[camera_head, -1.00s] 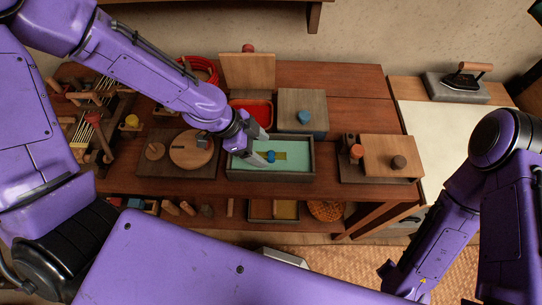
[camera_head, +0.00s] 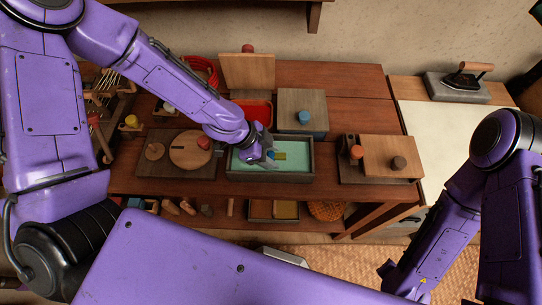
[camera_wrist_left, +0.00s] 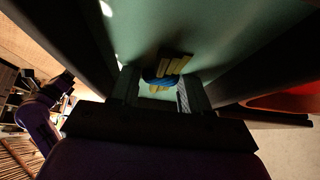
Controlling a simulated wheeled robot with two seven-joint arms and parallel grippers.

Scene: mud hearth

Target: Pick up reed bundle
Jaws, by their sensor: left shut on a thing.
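The reed bundle (camera_head: 281,156) is a small yellow bundle with a blue band. It is at the green-floored tray (camera_head: 270,176), a dark-rimmed box in the middle of the bench. My left gripper (camera_head: 270,157) is low over the tray and shut on the bundle. In the left wrist view the bundle (camera_wrist_left: 178,66) shows between the two fingers, the blue band nearest them. I cannot tell whether it touches the tray floor. My right arm is at the right; its gripper is out of the picture.
A grey-sided box with a wooden lid and blue knob (camera_head: 304,117) stands behind the tray, beside a red tray (camera_head: 252,112). A round wooden lid (camera_head: 190,150) is to the left. A wooden board with a dark knob (camera_head: 398,162) is to the right. The bench's back right is clear.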

